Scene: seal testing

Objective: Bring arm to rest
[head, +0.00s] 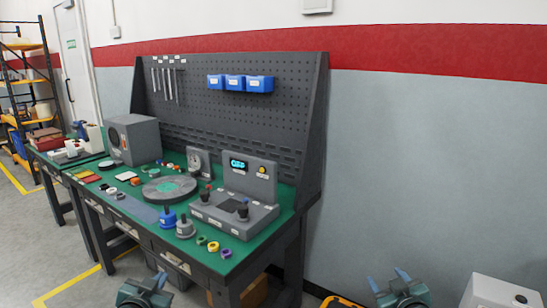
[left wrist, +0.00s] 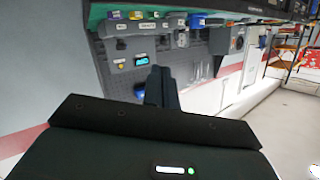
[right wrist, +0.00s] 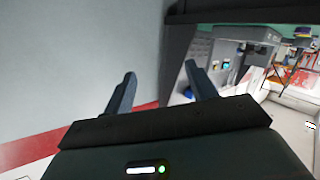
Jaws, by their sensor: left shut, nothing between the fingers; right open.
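My left gripper (head: 158,281) is at the bottom edge of the head view, in front of and below the workbench's front edge. In the left wrist view its two fingers (left wrist: 161,88) are together, with nothing between them. My right gripper (head: 388,280) is at the bottom right of the head view, to the right of the bench and in front of the grey wall. In the right wrist view its fingers (right wrist: 160,88) stand wide apart and empty. Both grippers are clear of the things on the bench. Most of both arms is out of view.
The workbench has a green top (head: 246,251) and a dark pegboard (head: 200,103). A white box (head: 497,293) stands at bottom right.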

